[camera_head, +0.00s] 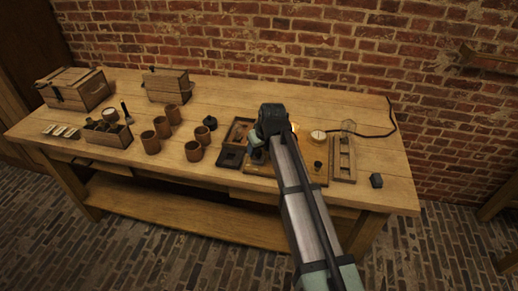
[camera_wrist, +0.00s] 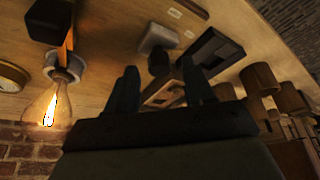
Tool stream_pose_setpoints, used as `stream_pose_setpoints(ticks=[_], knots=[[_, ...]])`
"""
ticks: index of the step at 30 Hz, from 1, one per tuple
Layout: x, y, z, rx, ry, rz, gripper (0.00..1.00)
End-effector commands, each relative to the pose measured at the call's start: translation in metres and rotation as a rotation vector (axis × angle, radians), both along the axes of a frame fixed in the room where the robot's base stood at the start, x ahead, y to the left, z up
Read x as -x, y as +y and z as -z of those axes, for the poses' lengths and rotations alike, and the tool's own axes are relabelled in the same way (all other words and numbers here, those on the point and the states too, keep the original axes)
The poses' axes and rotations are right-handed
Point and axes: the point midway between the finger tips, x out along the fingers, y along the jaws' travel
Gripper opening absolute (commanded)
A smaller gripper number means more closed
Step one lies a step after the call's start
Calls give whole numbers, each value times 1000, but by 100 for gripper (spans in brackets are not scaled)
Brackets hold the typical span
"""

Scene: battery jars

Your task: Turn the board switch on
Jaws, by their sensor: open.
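The wooden board (camera_head: 318,172) lies on the bench, partly hidden behind my arm. In the wrist view, a pale grey block with a dark knob (camera_wrist: 158,62), apparently the board switch, stands on the board beside small white labels. My gripper (camera_wrist: 160,72) is open, its two dark fingers on either side of the knob in the picture; I cannot tell whether they touch it. In the head view my gripper (camera_head: 257,150) is over the board's left part, mostly hidden by my wrist. A bulb (camera_wrist: 46,106) on the board glows orange. I cannot read the switch's position.
A round dial (camera_head: 318,136) sits on the board's far side. A narrow wooden rack (camera_head: 343,167) and a dark block (camera_head: 376,180) are to the right. Several brown jars (camera_head: 193,151) and a dark tray (camera_head: 230,159) are to the left. Bare bench lies at the right end.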

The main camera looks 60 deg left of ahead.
Motion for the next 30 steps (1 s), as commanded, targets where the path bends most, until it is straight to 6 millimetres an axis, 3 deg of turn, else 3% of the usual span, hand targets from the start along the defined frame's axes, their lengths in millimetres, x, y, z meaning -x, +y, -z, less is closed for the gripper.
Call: stream_pose_setpoints(ticks=[18,24,30], knots=[[3,-39,-94,-2,-1,0,53],[4,-47,-114,-1,-1,1,53],[4,-50,-122,-1,0,1,53]])
